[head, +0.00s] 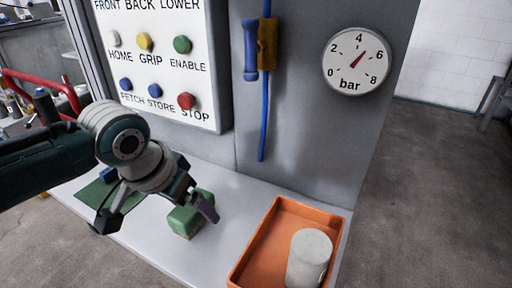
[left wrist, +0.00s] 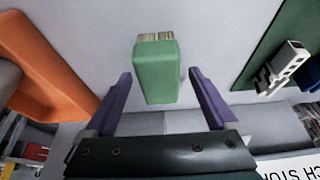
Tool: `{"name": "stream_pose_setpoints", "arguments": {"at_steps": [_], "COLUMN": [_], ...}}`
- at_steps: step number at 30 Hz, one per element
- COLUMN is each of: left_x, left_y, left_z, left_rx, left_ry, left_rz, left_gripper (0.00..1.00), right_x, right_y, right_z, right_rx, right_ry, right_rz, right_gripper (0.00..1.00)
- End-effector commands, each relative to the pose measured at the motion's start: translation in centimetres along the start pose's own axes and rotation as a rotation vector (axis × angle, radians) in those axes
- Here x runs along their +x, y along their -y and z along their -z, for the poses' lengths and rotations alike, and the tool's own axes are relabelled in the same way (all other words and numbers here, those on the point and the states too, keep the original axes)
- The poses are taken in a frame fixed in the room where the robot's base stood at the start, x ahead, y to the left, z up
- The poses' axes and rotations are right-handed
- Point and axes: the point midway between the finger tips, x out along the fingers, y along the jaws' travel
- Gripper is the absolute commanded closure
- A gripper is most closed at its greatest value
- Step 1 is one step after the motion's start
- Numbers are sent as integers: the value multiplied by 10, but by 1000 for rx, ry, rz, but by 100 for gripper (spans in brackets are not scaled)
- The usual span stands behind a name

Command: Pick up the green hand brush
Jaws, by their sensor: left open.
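The green hand brush (head: 188,220) is a small green block with pale bristles, lying on the grey bench shelf. In the left wrist view the brush (left wrist: 156,75) lies between and just beyond the fingertips, its bristle end pointing away. My left gripper (head: 155,213) is open and empty beside the brush, its fingers spread. In the left wrist view the open gripper (left wrist: 160,80) shows two purple-tipped fingers, one on each side of the brush, with visible gaps. In the head view one purple finger partly overlaps the brush. My right gripper is not in view.
An orange tray (head: 255,246) holding a pale grey cylinder (head: 309,258) stands right of the brush. A green mat (head: 93,193) with a blue object lies to the left. A button panel (head: 160,85), hanging blue cable (head: 262,120) and pressure gauge (head: 355,60) are on the upright face behind.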

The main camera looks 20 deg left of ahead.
Motion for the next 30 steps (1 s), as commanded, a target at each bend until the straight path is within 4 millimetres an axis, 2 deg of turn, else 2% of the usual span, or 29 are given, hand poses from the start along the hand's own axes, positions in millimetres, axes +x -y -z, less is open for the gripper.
{"name": "stream_pose_setpoints", "arguments": {"at_steps": [5,27,30], "left_x": [-1,-1,-1], "left_y": [0,0,0], "left_z": [0,0,1], "left_rx": [0,0,0], "left_ry": [-1,-1,-1], "left_rz": [0,0,0], "left_gripper": [11,94,100], "right_x": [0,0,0], "right_y": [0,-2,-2], "right_z": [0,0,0], "right_rx": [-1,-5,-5], "right_ry": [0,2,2], "right_rz": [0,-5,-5], "right_gripper": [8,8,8]}}
